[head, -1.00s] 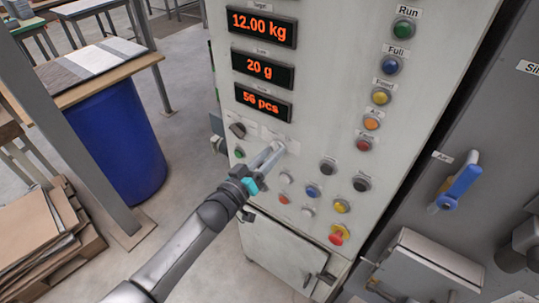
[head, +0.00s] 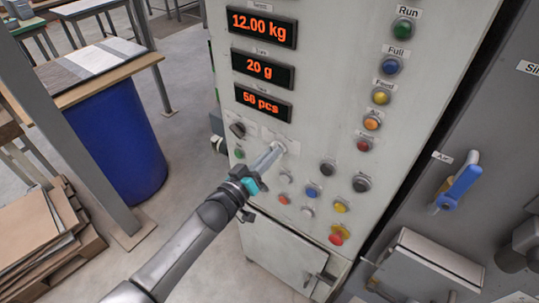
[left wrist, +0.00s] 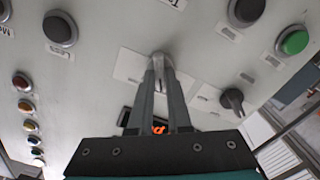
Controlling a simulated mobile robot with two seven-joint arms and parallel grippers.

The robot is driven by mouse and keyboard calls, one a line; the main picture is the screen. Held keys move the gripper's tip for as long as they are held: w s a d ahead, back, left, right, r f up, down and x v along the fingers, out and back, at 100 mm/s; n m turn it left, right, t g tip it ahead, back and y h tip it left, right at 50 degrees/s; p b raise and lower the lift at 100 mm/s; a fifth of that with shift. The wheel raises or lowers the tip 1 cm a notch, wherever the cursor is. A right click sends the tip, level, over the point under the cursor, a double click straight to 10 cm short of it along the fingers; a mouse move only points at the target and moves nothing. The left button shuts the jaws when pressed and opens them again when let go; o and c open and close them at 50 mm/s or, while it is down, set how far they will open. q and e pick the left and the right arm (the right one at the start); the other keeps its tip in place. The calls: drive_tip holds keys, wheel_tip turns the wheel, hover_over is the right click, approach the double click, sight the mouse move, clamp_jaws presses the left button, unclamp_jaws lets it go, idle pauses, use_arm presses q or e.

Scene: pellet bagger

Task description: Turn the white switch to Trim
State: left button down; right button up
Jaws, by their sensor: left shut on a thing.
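My left gripper (head: 274,153) reaches up from the lower left to the pale front of the machine panel. Its two fingers are shut on the white switch (head: 281,147), whose knob is mostly hidden between and behind the fingertips. In the left wrist view the fingers (left wrist: 160,68) meet on the switch knob (left wrist: 160,58), with its pale label plate (left wrist: 130,68) around it. The position words and the pointing direction of the knob cannot be read. My right gripper is out of view.
A black switch (head: 237,131) sits to the left of the white switch, with a green button (head: 239,153) below it. Several buttons, including a blue one (head: 313,191) and a red one (head: 339,234), lie to the lower right. Lit displays (head: 263,104) are above.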

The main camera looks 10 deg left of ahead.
use_arm(q)
drive_tip(key=shift+m, duration=0.3)
drive_tip(key=m, duration=1.1)
drive_tip(key=shift+s+d, duration=0.1)
drive_tip(key=shift+d, duration=0.05)
drive_tip(key=shift+m, duration=0.3)
idle(0.4)
drive_tip(key=c, duration=0.9)
unclamp_jaws()
drive_tip(key=shift+o, duration=0.2)
drive_tip(key=v, duration=1.5)
drive_tip(key=shift+b, duration=0.4)
drive_tip(key=shift+f, duration=0.1)
